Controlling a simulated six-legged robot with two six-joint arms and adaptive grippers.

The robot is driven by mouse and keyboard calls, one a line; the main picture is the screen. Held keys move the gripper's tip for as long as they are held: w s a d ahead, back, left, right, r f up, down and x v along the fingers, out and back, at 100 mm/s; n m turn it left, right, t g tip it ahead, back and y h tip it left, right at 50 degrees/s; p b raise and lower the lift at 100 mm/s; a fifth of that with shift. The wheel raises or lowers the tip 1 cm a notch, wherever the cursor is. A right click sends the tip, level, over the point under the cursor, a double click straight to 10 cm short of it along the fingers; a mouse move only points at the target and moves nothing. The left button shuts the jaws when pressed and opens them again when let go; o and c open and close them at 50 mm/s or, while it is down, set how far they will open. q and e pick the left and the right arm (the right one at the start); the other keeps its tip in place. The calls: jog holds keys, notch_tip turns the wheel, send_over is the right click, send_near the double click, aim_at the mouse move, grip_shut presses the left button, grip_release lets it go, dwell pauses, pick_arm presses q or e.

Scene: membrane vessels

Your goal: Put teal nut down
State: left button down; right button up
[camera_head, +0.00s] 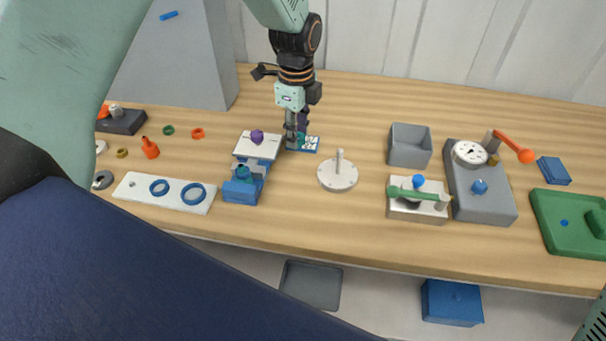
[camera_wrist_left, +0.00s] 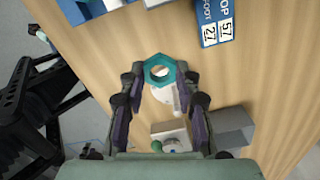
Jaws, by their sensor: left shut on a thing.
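The teal nut (camera_wrist_left: 149,68) is a hexagonal ring with an open hole. In the left wrist view it sits between the fingertips of my left gripper (camera_wrist_left: 161,78), which is shut on it. In the head view my left gripper (camera_head: 297,135) points down at the back middle of the table. The nut (camera_head: 301,137) is mostly hidden there by the fingers. It is close to a small blue and white printed card (camera_head: 312,146), also seen in the left wrist view (camera_wrist_left: 216,28). I cannot tell whether the nut touches the table. My right gripper is out of view.
A white disc with an upright post (camera_head: 338,178) stands right of the gripper. A white plate (camera_head: 254,151) with a purple knob and a blue fixture (camera_head: 240,190) are at left. A grey bin (camera_head: 409,155) stands farther right. Bare wood lies between disc and bin.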

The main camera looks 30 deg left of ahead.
pick_arm(q)
jog(key=m, duration=0.1)
jog(key=a+m, duration=0.1)
jog(key=shift+s+f+m, duration=0.1)
jog(key=shift+s+m, duration=0.2)
jog(key=shift+s, duration=0.1)
send_over(294, 173)
notch_tip(294, 173, down, 7)
jog(key=shift+r, duration=0.2)
jog(key=f, duration=0.2)
jog(key=shift+s+d+f, duration=0.2)
jog(key=shift+f, duration=0.1)
jog(key=shift+w+f, duration=0.1)
jog(key=shift+f, duration=0.2)
jog(key=shift+w+a+f, duration=0.1)
jog(key=shift+w+f, duration=0.05)
jog(key=shift+w, duration=0.05)
jog(key=shift+s+a+f, duration=0.1)
jog(key=shift+f, duration=0.05)
